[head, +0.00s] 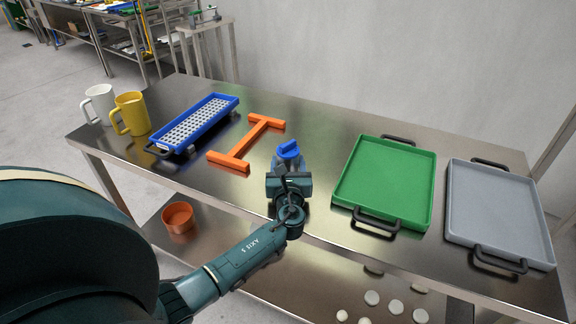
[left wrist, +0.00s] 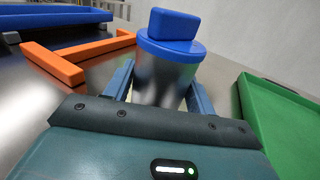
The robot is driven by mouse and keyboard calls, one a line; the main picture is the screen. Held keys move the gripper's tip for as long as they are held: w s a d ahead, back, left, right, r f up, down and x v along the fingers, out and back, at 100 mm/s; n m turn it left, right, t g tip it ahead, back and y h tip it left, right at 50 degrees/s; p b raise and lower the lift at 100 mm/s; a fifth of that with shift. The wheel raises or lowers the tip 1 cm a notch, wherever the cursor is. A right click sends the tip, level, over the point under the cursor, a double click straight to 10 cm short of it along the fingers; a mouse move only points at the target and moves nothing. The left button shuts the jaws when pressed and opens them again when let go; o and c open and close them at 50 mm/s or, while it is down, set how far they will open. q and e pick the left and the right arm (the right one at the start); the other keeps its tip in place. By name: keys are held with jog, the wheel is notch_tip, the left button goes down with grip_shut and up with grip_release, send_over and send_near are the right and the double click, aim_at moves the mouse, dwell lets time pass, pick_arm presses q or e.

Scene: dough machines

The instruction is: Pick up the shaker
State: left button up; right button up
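The shaker has a blue lid with a raised blue grip (head: 288,149) and a shiny metal body, which shows in the left wrist view (left wrist: 162,82). It appears upright near the front edge of the metal table (head: 325,203). My left gripper (head: 286,172) is at the shaker, with one finger on each side of its body in the left wrist view (left wrist: 160,95). I cannot tell whether both fingers touch it. The gripper hides the lower part of the shaker. My right gripper is not in view.
An orange H-shaped frame (head: 246,144) and a blue perforated tray (head: 199,123) lie left of the shaker. A green tray (head: 385,183) and a grey tray (head: 497,213) lie right. White (head: 100,104) and yellow (head: 131,114) mugs stand far left. An orange-brown pot (head: 178,218) sits on the lower shelf.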

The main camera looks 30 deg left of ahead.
aim_at(288, 143)
pick_arm(q)
jog(key=c, duration=0.7)
jog(key=shift+o, duration=0.2)
notch_tip(288, 143, up, 10)
jog(key=shift+r+p, duration=0.1)
jog(key=shift+p, duration=1.1)
